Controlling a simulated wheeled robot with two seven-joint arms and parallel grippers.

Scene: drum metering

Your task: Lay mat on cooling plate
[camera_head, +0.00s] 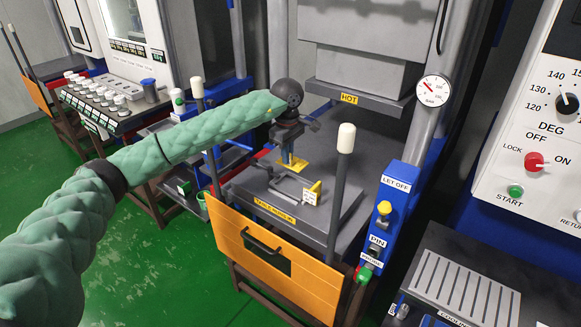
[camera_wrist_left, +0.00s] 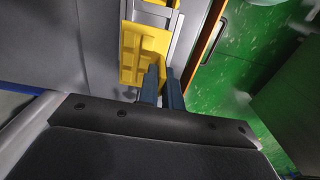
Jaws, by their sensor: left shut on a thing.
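My left gripper (camera_head: 286,156) reaches in over the grey press bed and points down. Its dark fingers are shut close together at a yellow piece (camera_head: 296,164). In the left wrist view the fingers (camera_wrist_left: 163,88) meet the lower edge of this yellow piece (camera_wrist_left: 146,52), which has a flat, stepped face; their exact grip is hidden. The slotted grey cooling plate (camera_head: 465,284) is at the lower right of the head view, its label partly cut off. Nothing lies on its visible part. I cannot pick out a mat for certain in either view. My right gripper is not in view.
A grey metal frame (camera_head: 288,187) and small pale tag (camera_head: 312,193) lie on the bed. The press block marked HOT (camera_head: 349,98) hangs above. An orange guard (camera_head: 265,250) and post (camera_head: 340,185) stand in front. A blue control post (camera_head: 388,215) stands between press and cooling plate.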

